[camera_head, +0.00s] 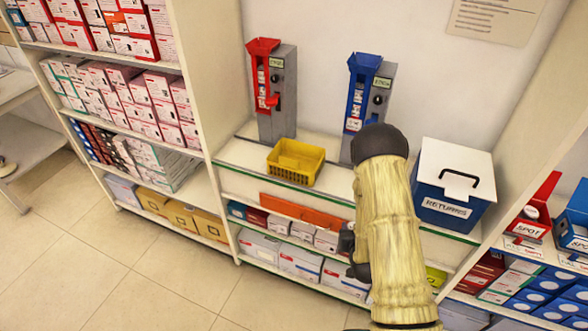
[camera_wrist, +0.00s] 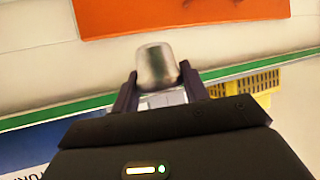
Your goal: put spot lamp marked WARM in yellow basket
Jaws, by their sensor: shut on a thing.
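In the wrist view my gripper (camera_wrist: 160,82) is shut on a silvery, rounded cylinder, the spot lamp (camera_wrist: 157,62). No WARM marking can be read on it. The yellow basket (camera_head: 297,162) stands on the white counter in the head view, below the red dispenser, and looks empty. Part of it shows at the right in the wrist view (camera_wrist: 250,84), apart from the lamp. In the head view my arm hides most of my gripper, and the lamp cannot be made out there.
A red dispenser (camera_head: 275,92) and a blue dispenser (camera_head: 370,105) stand at the back of the counter. A blue RETURNS box (camera_head: 452,190) stands to the right. An orange panel (camera_head: 303,212) is below the counter's front edge. Boxes fill the shelves on both sides.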

